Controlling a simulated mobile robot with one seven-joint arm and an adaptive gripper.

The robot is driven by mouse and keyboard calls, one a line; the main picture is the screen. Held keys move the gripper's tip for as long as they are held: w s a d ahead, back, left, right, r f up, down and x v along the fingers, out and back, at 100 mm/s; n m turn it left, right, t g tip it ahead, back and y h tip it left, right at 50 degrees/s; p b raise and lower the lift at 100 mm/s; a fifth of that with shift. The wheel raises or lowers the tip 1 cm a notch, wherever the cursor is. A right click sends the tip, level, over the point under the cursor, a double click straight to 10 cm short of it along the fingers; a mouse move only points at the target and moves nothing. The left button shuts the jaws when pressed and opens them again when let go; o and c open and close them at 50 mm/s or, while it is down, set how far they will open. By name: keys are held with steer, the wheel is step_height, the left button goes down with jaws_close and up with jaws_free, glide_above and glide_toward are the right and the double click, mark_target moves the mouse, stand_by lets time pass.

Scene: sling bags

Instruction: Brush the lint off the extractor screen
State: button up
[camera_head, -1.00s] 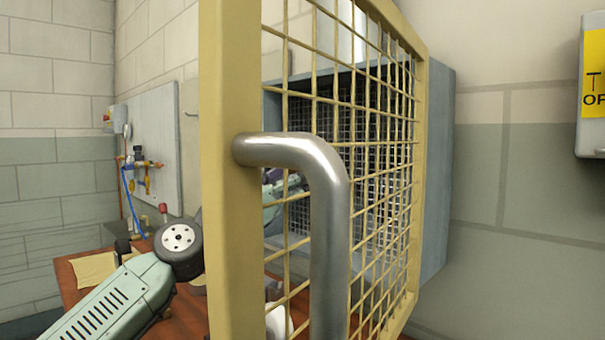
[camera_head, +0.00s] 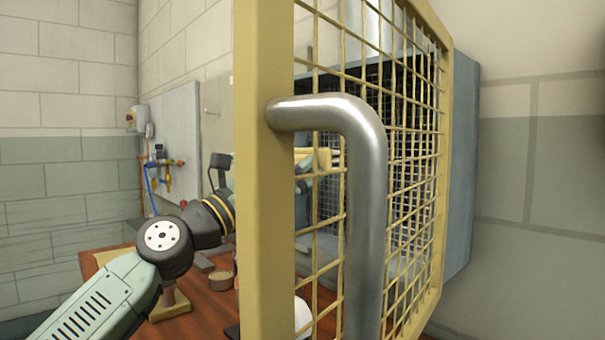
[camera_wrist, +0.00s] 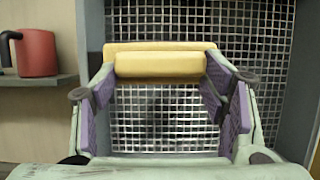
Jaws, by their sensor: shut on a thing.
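In the wrist view, my gripper (camera_wrist: 160,78) is shut on a brush (camera_wrist: 160,66) with a yellow body, held crosswise between purple-padded fingers. The extractor screen (camera_wrist: 165,20), a metal mesh in a grey frame, fills the background behind the brush. A dark, blurred patch shows on the mesh between the fingers; I cannot tell whether it is lint. The brush's bristles are hidden, so contact with the screen is unclear. In the head view, the brush (camera_head: 318,156) and gripper (camera_head: 304,172) show partly through a yellow mesh panel, before the grey extractor box (camera_head: 464,160).
The yellow-framed mesh panel (camera_head: 262,200) with a steel handle (camera_head: 368,200) stands close to the head camera and hides much of the work area. A red mug (camera_wrist: 36,52) sits on a shelf (camera_wrist: 40,80) left of the screen. A brown bench (camera_head: 205,315) lies below.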

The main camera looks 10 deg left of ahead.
steer(key=shift+s+a, duration=0.3)
steer(key=shift+s, duration=0.15)
steer(key=shift+s+a+b, duration=0.2)
steer(key=shift+s+a, duration=0.25)
steer(key=shift+s, duration=0.2)
steer(key=shift+s+a+b, duration=0.2)
steer(key=shift+s+a, duration=0.2)
steer(key=shift+s, duration=0.2)
